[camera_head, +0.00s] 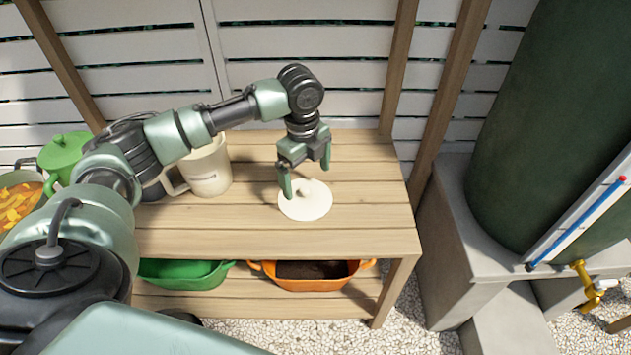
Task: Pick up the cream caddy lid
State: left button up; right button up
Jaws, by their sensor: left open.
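The cream caddy lid (309,207) is a flat round disc with a small knob. It lies on the slatted wooden bench top, right of the middle. My left gripper (306,182) points down over the lid with its fingers apart, close to the knob; I cannot tell whether a finger touches it. A cream caddy (206,170) with a handle stands upright on the bench to the left, partly behind my left arm. My right gripper is not in view.
A green lidded pot (64,152) and a container of orange scraps (17,199) stand at the far left. A green tub (186,274) and an orange tub of dark soil (313,275) sit on the lower shelf. A dark green tank (550,120) stands right. The bench's right end is clear.

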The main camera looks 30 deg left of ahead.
aim_at(304, 189)
pick_arm(q)
jog(key=shift+w+a+r, duration=0.2)
jog(key=shift+w+a, duration=0.15)
jog(key=shift+a, duration=0.2)
jog(key=shift+f+g, duration=0.3)
jog(key=shift+f, duration=0.05)
jog(key=shift+s+f+b, duration=0.2)
jog(key=shift+f+b, duration=0.2)
jog(key=shift+f, duration=0.4)
jog(key=f, duration=0.3)
jog(key=f+b, duration=0.1)
jog(key=shift+w+a+f, duration=0.15)
jog(key=shift+w+f, duration=0.05)
jog(key=shift+w, duration=0.2)
jog(key=shift+f, duration=0.3)
jog(key=shift+s, duration=0.1)
grip_shut()
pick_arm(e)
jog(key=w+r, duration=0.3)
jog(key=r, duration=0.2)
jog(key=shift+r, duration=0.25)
